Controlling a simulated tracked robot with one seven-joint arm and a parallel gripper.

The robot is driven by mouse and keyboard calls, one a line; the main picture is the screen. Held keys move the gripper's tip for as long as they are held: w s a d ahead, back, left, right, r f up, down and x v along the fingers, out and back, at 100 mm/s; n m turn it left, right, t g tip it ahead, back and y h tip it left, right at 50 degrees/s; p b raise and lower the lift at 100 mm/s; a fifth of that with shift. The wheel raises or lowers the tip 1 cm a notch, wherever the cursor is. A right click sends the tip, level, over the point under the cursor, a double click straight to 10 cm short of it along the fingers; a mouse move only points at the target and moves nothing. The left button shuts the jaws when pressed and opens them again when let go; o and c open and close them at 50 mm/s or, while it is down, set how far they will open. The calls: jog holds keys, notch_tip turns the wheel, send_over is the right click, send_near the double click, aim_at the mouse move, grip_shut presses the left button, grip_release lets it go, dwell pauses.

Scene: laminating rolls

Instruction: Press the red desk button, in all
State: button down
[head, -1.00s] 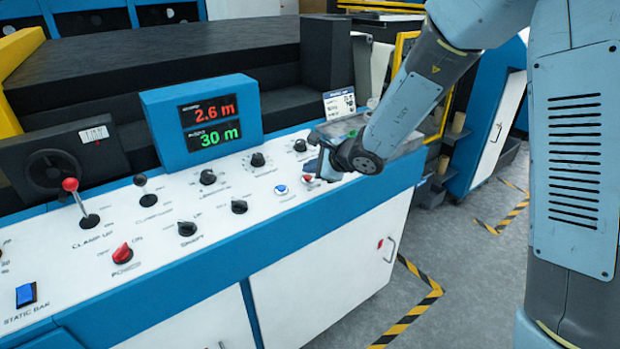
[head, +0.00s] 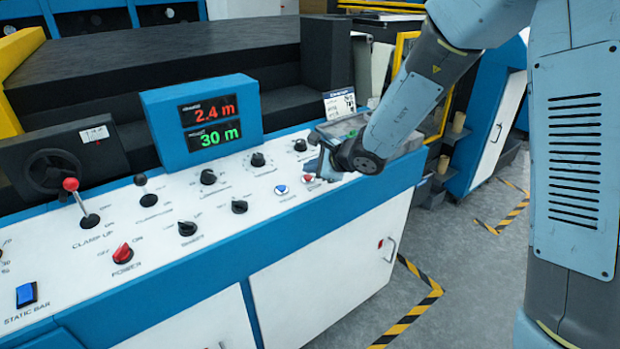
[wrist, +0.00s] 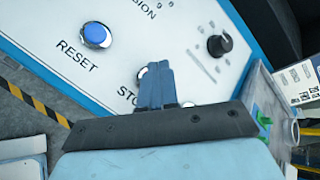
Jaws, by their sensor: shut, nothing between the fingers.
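The red button (head: 307,178) sits in a pale ring on the white desk panel (head: 268,212), right of the blue reset button (head: 281,190). My gripper (head: 323,170) is shut and empty, close beside the red button on its right in the head view. In the wrist view my shut fingers (wrist: 156,86) cover most of the button marked STOP, and only part of its pale ring (wrist: 142,72) shows. I cannot tell whether the fingertips touch the button or whether it is pushed in.
The display (head: 209,122) reads 2.4 m in red and 30 m in green. Several black knobs, a red power knob (head: 122,252) and a red-tipped lever (head: 75,198) stand on the panel. A grey bin (wrist: 266,108) and a small card (head: 339,104) stand near my gripper.

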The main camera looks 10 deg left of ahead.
jog(key=shift+f, duration=0.15)
dwell(0.6)
jog(key=shift+a+f, duration=0.1)
jog(key=shift+f, duration=0.1)
jog(key=shift+w+f, duration=0.1)
jog(key=shift+f, duration=0.25)
dwell(0.9)
jog(key=shift+r, duration=0.8)
jog(key=shift+s+d+r, duration=0.15)
jog(key=shift+r, duration=0.65)
jog(key=shift+s+d+r, duration=0.1)
jog(key=shift+r, duration=0.75)
jog(key=shift+s+d+r, duration=0.15)
jog(key=shift+r, duration=0.65)
